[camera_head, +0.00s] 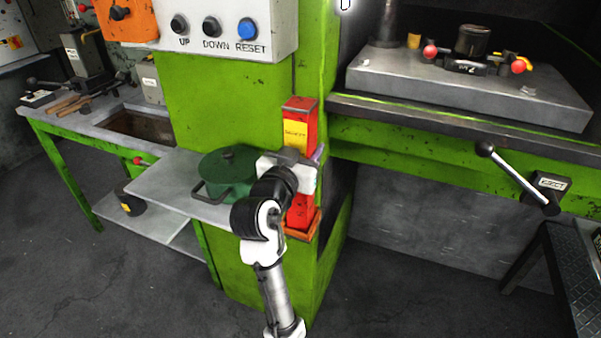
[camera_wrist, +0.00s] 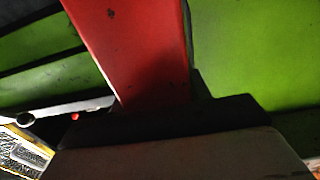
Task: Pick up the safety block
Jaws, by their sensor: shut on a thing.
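The safety block (camera_head: 298,132) is a tall red post with a yellow label on its upper part. It stands upright in a small orange holder (camera_head: 302,228) on the side of the green press column. My gripper (camera_head: 302,170) is shut around the block's middle, and my wrist hides part of it. In the wrist view the red block (camera_wrist: 140,50) rises from between the dark jaws (camera_wrist: 160,118). The fingertips are mostly hidden in the head view.
A green lidded pot (camera_head: 228,168) stands on a grey shelf just left of my gripper. The button panel (camera_head: 225,30) is above. The press bed (camera_head: 460,90) is to the right, with an eject lever (camera_head: 520,178) below it. A dark stepped stand is at the lower right.

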